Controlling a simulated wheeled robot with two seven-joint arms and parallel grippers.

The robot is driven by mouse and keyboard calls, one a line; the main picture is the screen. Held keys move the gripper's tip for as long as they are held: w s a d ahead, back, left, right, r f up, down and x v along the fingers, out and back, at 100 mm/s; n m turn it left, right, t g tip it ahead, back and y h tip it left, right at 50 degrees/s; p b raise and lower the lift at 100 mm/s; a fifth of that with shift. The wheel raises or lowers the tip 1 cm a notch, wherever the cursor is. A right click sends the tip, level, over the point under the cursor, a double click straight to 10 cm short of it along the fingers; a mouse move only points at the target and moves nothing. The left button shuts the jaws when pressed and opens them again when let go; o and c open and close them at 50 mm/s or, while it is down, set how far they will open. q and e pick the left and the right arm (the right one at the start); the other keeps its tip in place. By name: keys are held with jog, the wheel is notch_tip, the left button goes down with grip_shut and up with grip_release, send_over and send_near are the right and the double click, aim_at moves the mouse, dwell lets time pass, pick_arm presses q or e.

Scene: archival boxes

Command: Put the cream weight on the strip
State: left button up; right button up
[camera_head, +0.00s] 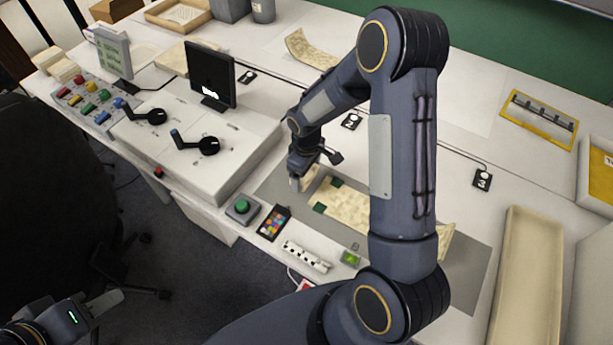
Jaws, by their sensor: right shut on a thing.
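The cream strip (350,206) lies on a grey mat (468,262) in the middle of the bench, partly hidden by my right arm. Its right end curls up. Two dark green weights (319,207) sit near its left end. My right gripper (303,182) is at the strip's left end, shut on a small cream block that looks like the cream weight (311,174). The fingers hide much of it, and I cannot tell whether it touches the strip. My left gripper (106,303) is at the lower left, away from the bench; its opening is unclear.
A green button box (241,208), a colour chart (273,223) and a black-and-white scale bar (305,257) line the front edge. A console with levers (195,145) and a dark screen (211,73) stands left. A cream tray (527,275) is at right. Another curled sheet (311,49) lies behind.

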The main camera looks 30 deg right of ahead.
aim_at(306, 178)
jog(key=shift+w+d+f, duration=0.1)
jog(key=shift+f, duration=1.45)
jog(key=shift+f, duration=0.15)
jog(key=o, duration=1.3)
